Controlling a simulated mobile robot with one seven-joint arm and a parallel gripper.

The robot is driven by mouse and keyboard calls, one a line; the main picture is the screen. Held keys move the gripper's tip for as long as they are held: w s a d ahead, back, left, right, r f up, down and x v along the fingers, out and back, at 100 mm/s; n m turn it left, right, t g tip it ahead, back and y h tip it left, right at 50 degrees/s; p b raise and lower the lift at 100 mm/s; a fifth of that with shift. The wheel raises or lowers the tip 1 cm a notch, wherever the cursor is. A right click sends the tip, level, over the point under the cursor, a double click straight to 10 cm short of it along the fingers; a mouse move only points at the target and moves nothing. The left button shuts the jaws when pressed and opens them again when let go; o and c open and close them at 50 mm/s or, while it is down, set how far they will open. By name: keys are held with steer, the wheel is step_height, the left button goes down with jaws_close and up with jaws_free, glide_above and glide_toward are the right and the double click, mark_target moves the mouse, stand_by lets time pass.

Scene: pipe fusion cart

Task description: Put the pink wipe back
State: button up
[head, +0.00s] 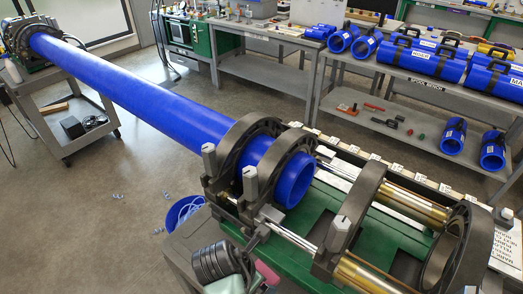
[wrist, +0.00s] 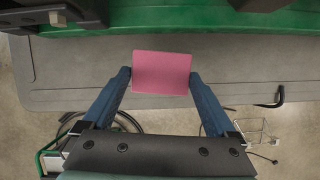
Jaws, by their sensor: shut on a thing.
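The pink wipe (wrist: 161,66) is a flat pink rectangle in the middle of the wrist view. My gripper (wrist: 159,77) is shut on it, with one blue finger at its left edge and one at its right. The wipe is over the grey cart top (wrist: 215,72), beside the green machine bed (wrist: 200,18). I cannot tell its height above the surface. In the head view a small pink patch, likely the wipe (head: 267,272), shows at the bottom, by dark rounded parts.
A long blue pipe (head: 150,88) runs through the dark clamp rings to the far left. The clamp carriage (head: 360,215) stands to the right. A black bent handle (wrist: 273,98) lies at the cart's edge. Open floor lies left.

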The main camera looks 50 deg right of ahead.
steer(key=shift+s+f+n, duration=0.25)
steer(key=shift+n, duration=0.15)
steer(key=shift+n+t, duration=0.3)
step_height(320, 180, down, 5)
steer(key=shift+a+f, duration=0.1)
steer(key=shift+f, duration=2.4)
steer(key=shift+f, duration=0.1)
steer(key=shift+f, duration=0.15)
steer(key=o, duration=1)
steer(key=shift+c, duration=0.2)
steer(key=shift+r, duration=0.2)
steer(key=v, duration=1.2)
steer(key=shift+p, duration=0.3)
